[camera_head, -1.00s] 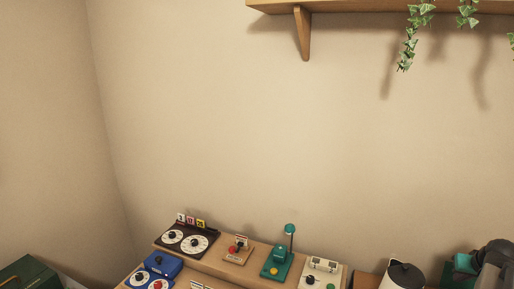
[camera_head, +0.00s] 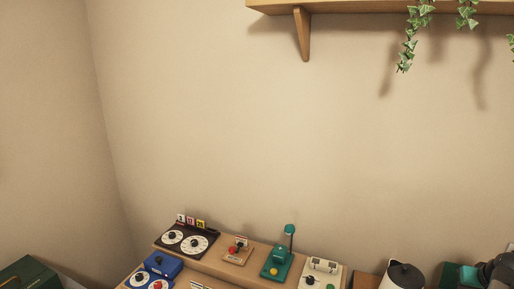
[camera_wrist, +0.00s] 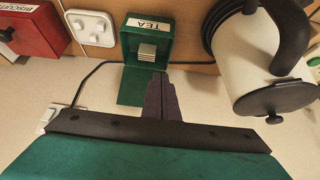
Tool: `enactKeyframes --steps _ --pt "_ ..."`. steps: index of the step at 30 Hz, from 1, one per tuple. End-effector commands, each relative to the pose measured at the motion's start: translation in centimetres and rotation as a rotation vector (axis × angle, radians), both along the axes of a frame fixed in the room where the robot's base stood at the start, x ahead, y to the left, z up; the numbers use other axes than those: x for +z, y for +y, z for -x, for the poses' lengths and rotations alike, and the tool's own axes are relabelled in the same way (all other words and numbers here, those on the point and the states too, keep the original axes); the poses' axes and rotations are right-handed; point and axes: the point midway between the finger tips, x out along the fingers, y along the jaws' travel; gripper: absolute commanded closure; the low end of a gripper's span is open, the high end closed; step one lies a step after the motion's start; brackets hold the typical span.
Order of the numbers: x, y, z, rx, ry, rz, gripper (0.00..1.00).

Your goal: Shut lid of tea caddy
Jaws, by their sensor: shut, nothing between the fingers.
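The green tea caddy (camera_wrist: 125,45), with a white TEA label, shows upside down in the wrist view. A flat green panel (camera_wrist: 130,88), which looks like its raised lid, stands away from the box, so the caddy looks open. A pale striped thing shows in its opening. My gripper (camera_wrist: 161,76) is shut and empty. Its dark fingers overlap the right edge of the panel and caddy in the picture; I cannot tell whether they touch. I cannot make out the caddy surely in the head view.
A cream kettle (camera_wrist: 250,60) with a black lid and handle stands close on the right in the wrist view; it also shows in the head view (camera_head: 402,277). A red box (camera_wrist: 30,28) and white socket (camera_wrist: 92,28) are at the left, with a black cable nearby.

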Motion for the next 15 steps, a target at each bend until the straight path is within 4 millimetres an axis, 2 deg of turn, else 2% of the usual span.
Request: enactKeyframes --steps 9,15 --pt "0.00 0.04 0.02 0.000 0.000 0.000 1.00" --pt "-0.02 0.36 0.74 0.000 0.000 0.000 1.00"
